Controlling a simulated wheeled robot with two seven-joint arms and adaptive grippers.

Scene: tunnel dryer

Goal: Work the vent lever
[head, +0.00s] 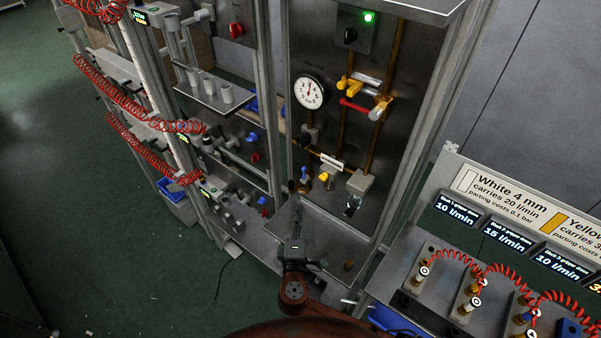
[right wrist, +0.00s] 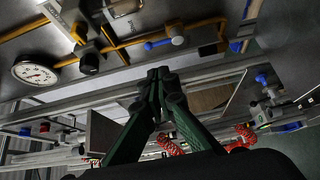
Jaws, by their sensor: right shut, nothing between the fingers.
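The steel panel (head: 335,115) bears several levers, and I cannot read which one is the vent lever. A red lever (head: 355,106) and a yellow lever (head: 347,85) sit on the upper pipes. A small blue lever (head: 304,174) and a yellow knob (head: 324,177) sit lower, near a white label (head: 332,162). The blue lever also shows in the right wrist view (right wrist: 159,44). My right gripper (head: 291,188) is shut and empty, in front of the panel's lower left. In the right wrist view its fingertips (right wrist: 158,76) meet, apart from the blue lever. My left gripper is out of view.
A round gauge (head: 309,92) and a switch box with a lit green lamp (head: 369,17) are on the panel. Shelves with red coiled hoses (head: 110,88) stand left. A bench with displays and hoses (head: 440,225) stands right. Floor (head: 130,260) at left is mostly clear.

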